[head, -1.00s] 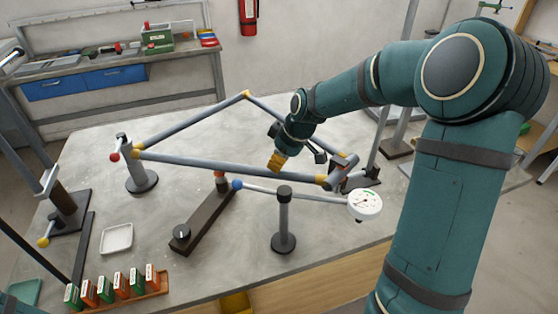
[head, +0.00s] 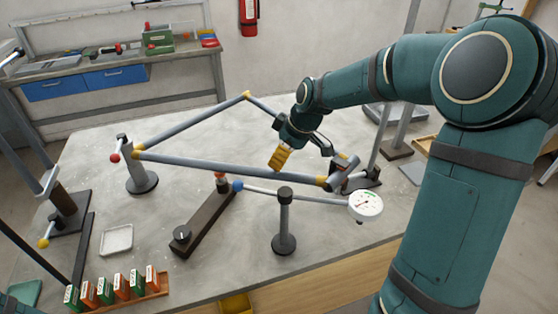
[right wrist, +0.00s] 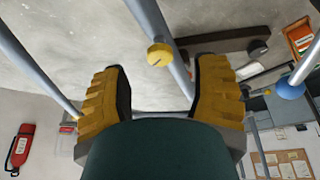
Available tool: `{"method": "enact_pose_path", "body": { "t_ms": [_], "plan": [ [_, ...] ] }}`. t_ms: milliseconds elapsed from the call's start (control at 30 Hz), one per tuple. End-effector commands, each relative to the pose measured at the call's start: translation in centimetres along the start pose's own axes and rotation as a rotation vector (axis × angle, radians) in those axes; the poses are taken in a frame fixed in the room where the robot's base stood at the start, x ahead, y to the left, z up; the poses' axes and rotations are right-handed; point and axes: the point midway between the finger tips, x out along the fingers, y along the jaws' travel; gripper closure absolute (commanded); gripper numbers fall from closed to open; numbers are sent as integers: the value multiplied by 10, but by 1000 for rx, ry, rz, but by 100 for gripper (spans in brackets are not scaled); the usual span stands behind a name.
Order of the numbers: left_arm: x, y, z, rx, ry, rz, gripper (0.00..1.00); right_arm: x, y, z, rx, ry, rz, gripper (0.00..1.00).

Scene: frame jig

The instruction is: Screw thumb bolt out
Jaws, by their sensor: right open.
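My right gripper (head: 281,158) reaches down over the table, its yellow fingers just above the long grey lower tube of the frame (head: 230,168). In the right wrist view its two ribbed yellow fingers (right wrist: 155,100) stand apart with nothing between them. A round yellow knob (right wrist: 160,54) with a dark slot mark shows against a grey tube beyond the fingertips. It looks free of the fingers. I cannot tell for sure whether it is the thumb bolt, nor find its match in the head view. My left gripper is out of view.
A dark brown bar (head: 203,222), a short post (head: 284,225) and a white dial gauge (head: 365,206) stand in front of the frame. A white tray (head: 116,240) and a rack of boxes (head: 118,286) are at the left. Bare table shows inside the frame.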

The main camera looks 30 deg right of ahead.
Motion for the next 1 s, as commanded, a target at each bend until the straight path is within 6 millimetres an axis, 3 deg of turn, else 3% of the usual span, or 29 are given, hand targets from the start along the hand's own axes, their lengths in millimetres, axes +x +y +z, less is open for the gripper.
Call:
{"method": "enact_pose_path", "body": {
  "t_ms": [200, 400, 600, 1000],
  "plan": [
    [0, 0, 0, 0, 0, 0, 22, -47, 0, -1, 0, 3, 4, 40],
    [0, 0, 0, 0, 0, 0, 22, -77, 0, -1, -2, 2, 3, 40],
    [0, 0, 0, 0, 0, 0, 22, -89, 0, 0, -2, 1, 0, 40],
    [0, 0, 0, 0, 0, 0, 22, -89, 0, 0, -1, 0, 0, 40]
  ]
}}
